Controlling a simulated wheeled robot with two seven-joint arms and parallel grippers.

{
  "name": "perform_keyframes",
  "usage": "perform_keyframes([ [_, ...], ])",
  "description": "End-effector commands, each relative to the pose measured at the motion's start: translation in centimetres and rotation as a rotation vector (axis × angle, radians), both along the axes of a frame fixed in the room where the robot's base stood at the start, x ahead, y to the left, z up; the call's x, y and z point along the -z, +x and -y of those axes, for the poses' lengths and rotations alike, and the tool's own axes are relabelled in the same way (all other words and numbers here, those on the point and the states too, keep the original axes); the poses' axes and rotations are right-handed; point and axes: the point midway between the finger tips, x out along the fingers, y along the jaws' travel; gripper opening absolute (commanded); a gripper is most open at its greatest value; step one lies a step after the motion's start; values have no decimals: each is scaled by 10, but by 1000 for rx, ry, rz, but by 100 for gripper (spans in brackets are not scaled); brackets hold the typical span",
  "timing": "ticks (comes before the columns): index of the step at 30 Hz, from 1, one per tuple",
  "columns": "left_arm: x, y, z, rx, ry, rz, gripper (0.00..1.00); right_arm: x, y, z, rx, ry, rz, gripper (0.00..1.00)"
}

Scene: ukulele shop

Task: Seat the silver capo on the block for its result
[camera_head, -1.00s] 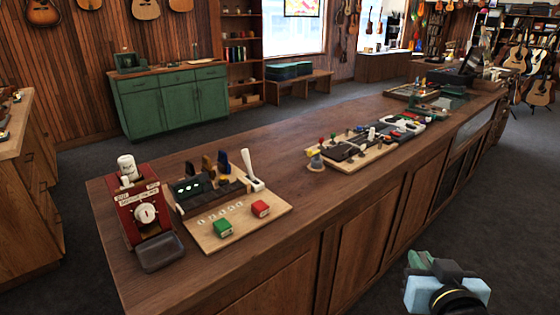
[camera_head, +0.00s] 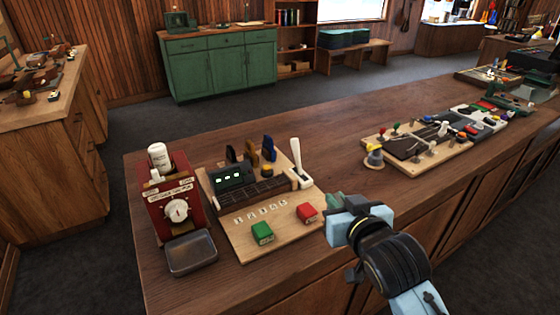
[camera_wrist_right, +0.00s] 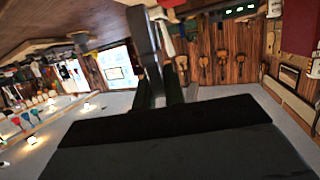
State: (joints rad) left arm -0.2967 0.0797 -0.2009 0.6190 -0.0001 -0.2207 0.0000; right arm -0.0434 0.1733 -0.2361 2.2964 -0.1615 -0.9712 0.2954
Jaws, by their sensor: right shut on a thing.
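My right gripper (camera_head: 337,201) is low at the front edge of the counter, just right of the wooden board (camera_head: 290,232). In the right wrist view, its dark fingers (camera_wrist_right: 162,92) are shut on a grey bar-like piece, which looks like the silver capo (camera_wrist_right: 144,36). Its full shape is hard to tell. The dark block (camera_head: 230,175) with green lights stands at the back left of the board, beside a fretted strip (camera_head: 262,192). Black, brown and blue capos (camera_head: 268,148) stand upright behind it. My left gripper is not in view.
A white lever (camera_head: 298,165) rises at the board's back right. Green (camera_head: 262,232) and red (camera_head: 307,212) blocks sit near its front. A red box with a dial (camera_head: 168,205) and a grey tray (camera_head: 190,252) are left. Bare counter lies between this board and another cluttered board (camera_head: 410,152).

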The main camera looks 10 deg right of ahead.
Motion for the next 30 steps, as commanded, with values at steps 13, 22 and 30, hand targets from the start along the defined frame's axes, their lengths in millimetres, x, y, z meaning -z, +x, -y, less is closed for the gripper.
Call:
perform_keyframes([
  [13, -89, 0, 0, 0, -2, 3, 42, -21, 73, -38, -273, -2, -4, 0],
  [22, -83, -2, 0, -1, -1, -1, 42, -8, 78, -37, -291, 6, -6, 0],
  [30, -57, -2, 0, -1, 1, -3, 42, 16, 78, -37, -290, 5, -6, 0],
])
